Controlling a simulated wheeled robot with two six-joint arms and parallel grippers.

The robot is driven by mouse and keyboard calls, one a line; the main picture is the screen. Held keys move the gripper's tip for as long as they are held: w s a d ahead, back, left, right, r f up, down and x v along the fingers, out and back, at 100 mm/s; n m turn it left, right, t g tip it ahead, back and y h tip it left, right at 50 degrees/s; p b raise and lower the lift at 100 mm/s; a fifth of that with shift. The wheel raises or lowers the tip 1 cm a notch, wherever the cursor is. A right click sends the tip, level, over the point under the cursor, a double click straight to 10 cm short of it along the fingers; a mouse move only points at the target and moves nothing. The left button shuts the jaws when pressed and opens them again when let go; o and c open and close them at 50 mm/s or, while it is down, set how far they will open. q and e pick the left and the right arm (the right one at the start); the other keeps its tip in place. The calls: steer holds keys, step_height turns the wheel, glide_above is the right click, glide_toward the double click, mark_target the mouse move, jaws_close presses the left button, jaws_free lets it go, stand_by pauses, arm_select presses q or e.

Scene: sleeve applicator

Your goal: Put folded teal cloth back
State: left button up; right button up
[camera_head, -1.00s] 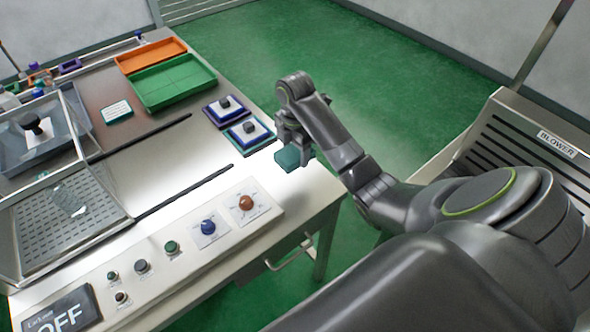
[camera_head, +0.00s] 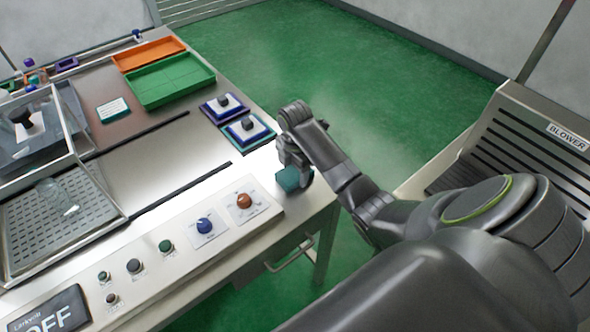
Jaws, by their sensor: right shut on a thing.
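The folded teal cloth (camera_head: 288,180) is a small teal block at the right edge of the white bench top, near the front right corner. My right gripper (camera_head: 293,168) comes down over it from above and is shut on it. The cloth hangs at or just above the bench surface; I cannot tell whether it touches. The fingers hide part of the cloth. My left gripper is not in view.
A control panel with knobs (camera_head: 205,224) lies left of the cloth. A green tray (camera_head: 170,80) and an orange tray (camera_head: 148,52) stand farther back. A perforated tray (camera_head: 45,222) is at left. The bench middle is clear.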

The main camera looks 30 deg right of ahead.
mark_target(295, 170)
steer(key=o, duration=0.9)
steer(key=shift+f, duration=0.1)
steer(key=shift+o, duration=0.2)
step_height(295, 170, up, 5)
steer(key=shift+w+f, duration=0.1)
steer(key=shift+f, duration=0.1)
step_height(295, 170, up, 8)
steer(key=p, duration=0.6)
steer(key=shift+f, duration=0.15)
